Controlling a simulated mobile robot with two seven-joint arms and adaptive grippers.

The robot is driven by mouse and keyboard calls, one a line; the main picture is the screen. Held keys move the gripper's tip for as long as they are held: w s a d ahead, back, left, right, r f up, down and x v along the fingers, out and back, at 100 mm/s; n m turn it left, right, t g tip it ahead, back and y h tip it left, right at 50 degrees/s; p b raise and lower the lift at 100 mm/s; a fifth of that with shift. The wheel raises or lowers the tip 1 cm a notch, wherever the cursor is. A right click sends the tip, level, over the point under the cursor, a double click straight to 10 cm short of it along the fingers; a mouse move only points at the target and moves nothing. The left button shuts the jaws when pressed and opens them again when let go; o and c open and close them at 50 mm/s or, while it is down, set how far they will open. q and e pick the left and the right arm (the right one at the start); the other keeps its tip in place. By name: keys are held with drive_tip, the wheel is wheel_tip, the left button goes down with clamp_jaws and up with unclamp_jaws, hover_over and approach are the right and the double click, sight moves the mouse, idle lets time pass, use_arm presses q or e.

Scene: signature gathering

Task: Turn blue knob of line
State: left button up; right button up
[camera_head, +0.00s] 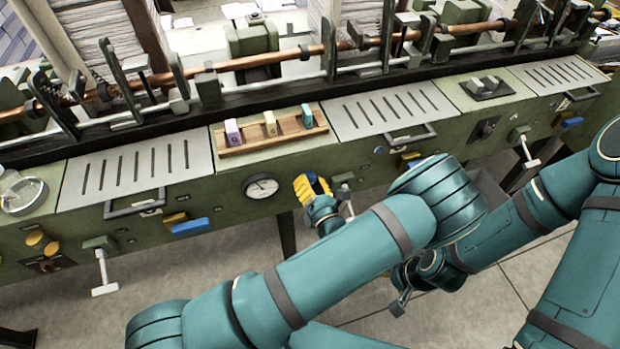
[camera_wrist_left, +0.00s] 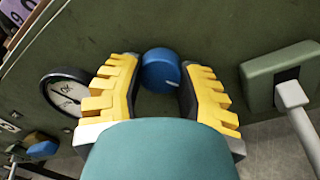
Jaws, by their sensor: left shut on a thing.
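The blue knob (camera_wrist_left: 161,70) is a round blue dial with a pale mark, on the green front panel of the machine. My left gripper (camera_wrist_left: 161,84) has its yellow toothed fingers on either side of the knob, shut on it. In the head view my left gripper (camera_head: 312,186) is at the panel, just right of the round gauge (camera_head: 261,187); the knob is mostly hidden behind the fingers there. My right arm comes in from the right; a dark part at its end (camera_head: 400,301) hangs low in front of the machine, too small to read.
The gauge also shows in the left wrist view (camera_wrist_left: 68,92). A white-handled lever (camera_wrist_left: 297,110) stands close to the right of the knob. A wooden tray (camera_head: 258,147) with small coloured blocks sits above. A blue handle (camera_head: 190,227) is farther left.

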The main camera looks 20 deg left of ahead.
use_arm(q)
drive_tip(key=shift+m, duration=0.5)
drive_tip(key=o, duration=1.2)
drive_tip(key=shift+w, duration=0.1)
drive_tip(key=shift+o, duration=0.2)
drive_tip(key=v, duration=0.7)
drive_tip(key=shift+s, duration=0.3)
drive_tip(key=shift+d, duration=0.1)
idle(0.6)
